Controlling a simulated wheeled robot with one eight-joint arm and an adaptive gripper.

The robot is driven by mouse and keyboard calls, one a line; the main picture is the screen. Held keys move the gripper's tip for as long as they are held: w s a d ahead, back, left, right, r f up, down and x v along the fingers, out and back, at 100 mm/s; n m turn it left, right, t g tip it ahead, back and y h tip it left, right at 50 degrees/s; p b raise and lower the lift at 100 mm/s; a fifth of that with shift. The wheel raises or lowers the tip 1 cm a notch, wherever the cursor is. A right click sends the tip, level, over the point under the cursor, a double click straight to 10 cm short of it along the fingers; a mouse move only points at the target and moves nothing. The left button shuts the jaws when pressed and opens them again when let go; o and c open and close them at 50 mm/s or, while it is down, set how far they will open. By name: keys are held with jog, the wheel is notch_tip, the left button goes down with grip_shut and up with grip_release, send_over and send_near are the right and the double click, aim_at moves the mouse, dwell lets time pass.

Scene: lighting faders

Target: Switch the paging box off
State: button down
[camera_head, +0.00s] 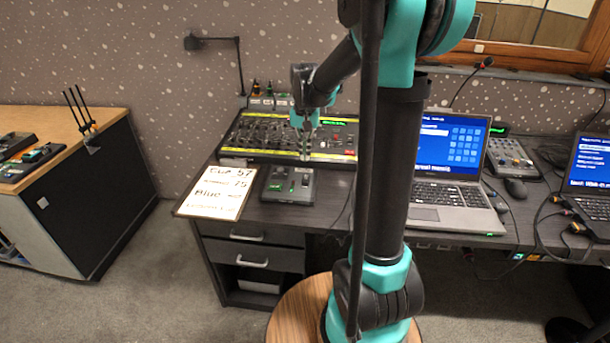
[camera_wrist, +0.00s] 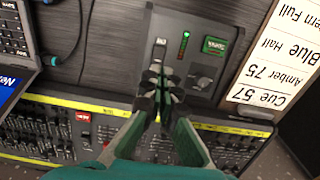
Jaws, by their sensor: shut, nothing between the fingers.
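A small dark control box (camera_head: 288,185), which I take for the paging box, lies on the desk in front of the lighting console. In the wrist view the box (camera_wrist: 200,90) shows a switch (camera_wrist: 159,50) at its left, a lit green level strip (camera_wrist: 183,45), a green button (camera_wrist: 214,45) and a knob (camera_wrist: 204,83). I cannot tell the switch's position. My gripper (camera_head: 304,152) is above the console's front, behind the box. In the wrist view my gripper (camera_wrist: 163,80) is shut and empty, its tips just below the switch in the picture, hiding part of the box.
The lighting console (camera_head: 258,135) runs behind the box. A cue sheet (camera_head: 217,192) lies to its left. A laptop (camera_head: 450,165) and a small mixer (camera_head: 512,157) stand to the right. Bare desk (camera_head: 335,190) shows right of the box.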

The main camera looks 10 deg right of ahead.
aim_at(306, 179)
notch_tip(306, 179, down, 9)
dwell(0.3)
jog(key=shift+s+f, duration=0.25)
jog(key=shift+f, duration=0.15)
jog(key=shift+s+f+t, duration=0.1)
jog(key=shift+t, duration=0.3)
jog(key=shift+w+d+r, duration=0.1)
jog(key=shift+w+d, duration=0.05)
jog(key=shift+w, duration=0.35)
jog(key=shift+w+d+r, duration=0.1)
jog(key=shift+w, duration=0.35)
jog(key=shift+r, duration=0.1)
jog(key=shift+w+r, duration=0.15)
jog(key=shift+r, duration=0.05)
notch_tip(306, 179, up, 14)
jog(key=s, duration=0.1)
jog(key=shift+s+a+f, duration=0.25)
jog(key=shift+s, duration=0.05)
